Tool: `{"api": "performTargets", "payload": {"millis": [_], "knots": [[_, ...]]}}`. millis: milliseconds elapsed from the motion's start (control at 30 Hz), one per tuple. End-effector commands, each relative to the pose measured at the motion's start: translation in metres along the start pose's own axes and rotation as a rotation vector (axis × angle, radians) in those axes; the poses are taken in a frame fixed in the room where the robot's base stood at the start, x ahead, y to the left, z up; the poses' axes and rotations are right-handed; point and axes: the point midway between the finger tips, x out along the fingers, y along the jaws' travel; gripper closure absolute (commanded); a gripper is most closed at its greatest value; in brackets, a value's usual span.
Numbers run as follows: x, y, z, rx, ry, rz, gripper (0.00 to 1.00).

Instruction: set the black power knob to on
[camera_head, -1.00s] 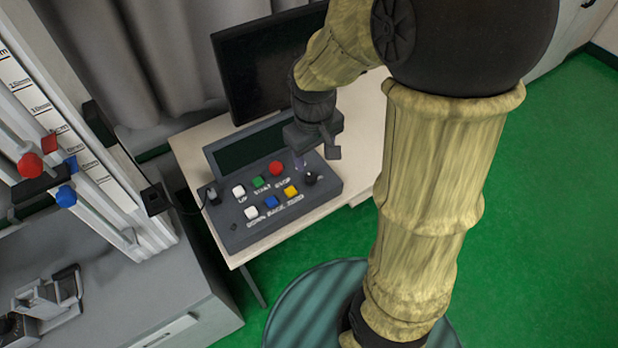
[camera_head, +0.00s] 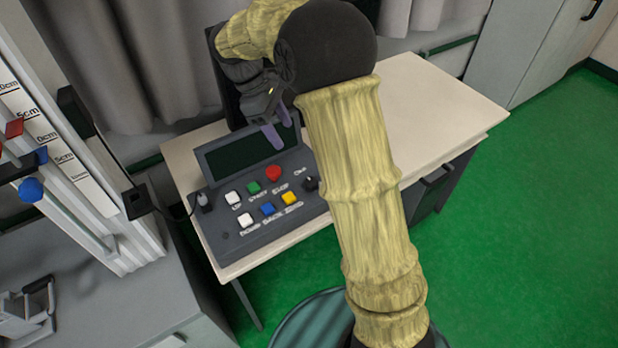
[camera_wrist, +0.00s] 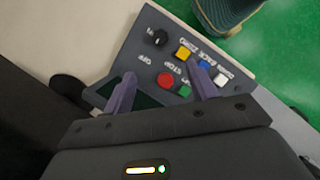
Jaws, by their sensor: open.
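The black power knob (camera_head: 311,184) is at the right end of the control box (camera_head: 222,223), partly beside my arm in the head view. In the wrist view the knob (camera_wrist: 159,38) is fully visible, with an "OFF" label near it; its exact setting is too small to tell. My gripper (camera_head: 277,129) is open and empty, above the back of the box near its dark screen (camera_head: 236,156). In the wrist view its two purple fingers (camera_wrist: 163,88) are apart, with the knob beyond them, untouched.
Red (camera_head: 273,172), green, white, blue and yellow buttons sit left of the knob. A dark monitor stands behind the box, partly hidden by my arm. The table (camera_head: 430,100) is clear to the right. A measuring tower (camera_head: 75,165) stands at the left.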

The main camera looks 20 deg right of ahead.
Motion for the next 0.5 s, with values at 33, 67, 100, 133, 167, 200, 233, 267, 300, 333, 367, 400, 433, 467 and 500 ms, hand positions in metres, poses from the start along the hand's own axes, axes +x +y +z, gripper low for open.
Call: {"api": "performTargets", "payload": {"millis": [33, 67, 100, 133, 167, 200, 233, 267, 300, 333, 367, 400, 433, 467, 500], "knots": [[0.002, 0.000, 0.000, 0.001, 0.000, -0.001, 0.42], [0.004, 0.000, 0.000, 0.001, 0.000, -0.001, 0.42], [0.007, 0.000, 0.000, 0.001, 0.000, -0.001, 0.42], [0.009, 0.000, 0.000, 0.001, 0.000, -0.001, 0.42], [0.013, 0.000, 0.000, 0.001, -0.001, -0.001, 0.42], [0.018, 0.000, 0.000, 0.001, -0.002, -0.002, 0.42], [0.022, 0.000, 0.000, 0.001, -0.001, -0.002, 0.42], [0.027, 0.000, 0.000, 0.001, -0.001, -0.003, 0.42], [0.034, -0.001, 0.000, 0.001, -0.001, -0.003, 0.42], [0.039, 0.000, 0.000, 0.002, -0.001, -0.003, 0.42], [0.044, 0.000, 0.000, 0.001, -0.002, -0.004, 0.42], [0.051, 0.000, 0.000, 0.002, -0.002, -0.004, 0.42], [0.057, 0.000, 0.000, 0.001, -0.002, -0.004, 0.42], [0.062, -0.001, 0.000, 0.001, -0.002, -0.003, 0.42], [0.069, 0.000, 0.000, 0.001, -0.002, -0.003, 0.42]]}}
